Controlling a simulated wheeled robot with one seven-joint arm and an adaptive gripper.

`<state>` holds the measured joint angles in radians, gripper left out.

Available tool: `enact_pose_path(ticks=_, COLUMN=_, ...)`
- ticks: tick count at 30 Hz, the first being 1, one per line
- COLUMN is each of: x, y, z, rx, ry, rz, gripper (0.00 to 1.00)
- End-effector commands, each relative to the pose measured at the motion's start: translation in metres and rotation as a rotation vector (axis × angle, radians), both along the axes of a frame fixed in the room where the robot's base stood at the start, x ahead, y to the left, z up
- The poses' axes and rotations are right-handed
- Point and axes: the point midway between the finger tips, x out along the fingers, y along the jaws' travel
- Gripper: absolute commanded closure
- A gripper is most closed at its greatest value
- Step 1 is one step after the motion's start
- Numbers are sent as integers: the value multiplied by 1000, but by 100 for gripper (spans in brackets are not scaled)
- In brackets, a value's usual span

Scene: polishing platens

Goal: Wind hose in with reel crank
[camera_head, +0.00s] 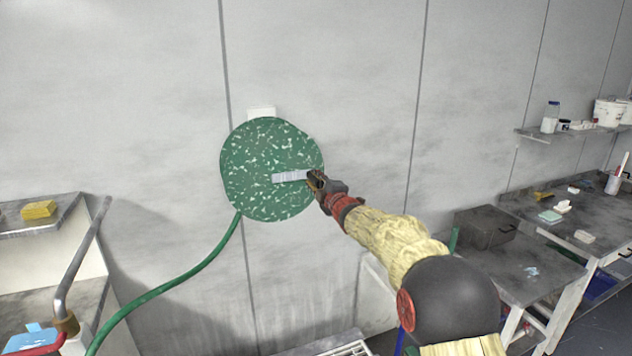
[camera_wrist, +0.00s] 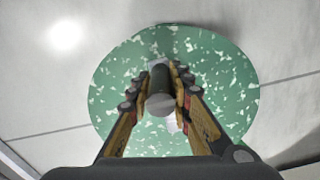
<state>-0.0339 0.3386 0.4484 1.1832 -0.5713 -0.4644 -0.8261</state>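The hose reel (camera_head: 250,165) is a round green disc with white flecks, mounted on the grey wall; its face also fills the middle of the wrist view (camera_wrist: 225,85). A pale crank arm (camera_head: 289,177) runs from near the reel's centre toward the right edge. The green hose (camera_head: 190,275) hangs from the reel's lower left and runs down to the left. My gripper (camera_head: 318,183) is at the crank's right end. In the wrist view my gripper (camera_wrist: 161,85) has its fingers on both sides of a dark cylindrical crank handle (camera_wrist: 161,98), seemingly closed against it.
A shelf with a yellow sponge (camera_head: 39,209) and a bent metal pipe (camera_head: 82,258) stand at the left. At the right are worktables (camera_head: 520,270), a dark box (camera_head: 485,228) and a wall shelf with jars (camera_head: 572,133). The wall around the reel is clear.

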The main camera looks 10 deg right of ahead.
Motion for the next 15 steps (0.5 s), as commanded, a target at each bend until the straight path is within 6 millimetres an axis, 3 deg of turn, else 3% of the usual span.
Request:
enact_pose_path(ticks=1, x=-1, y=4, z=7, rx=1, ry=-11, rz=6, gripper=77)
enact_pose_path(ticks=9, x=-1, y=5, z=4, rx=0, ry=-7, rz=7, gripper=61)
enact_pose_path(ticks=15, x=-1, y=5, z=3, rx=-1, ry=-5, rz=7, gripper=61)
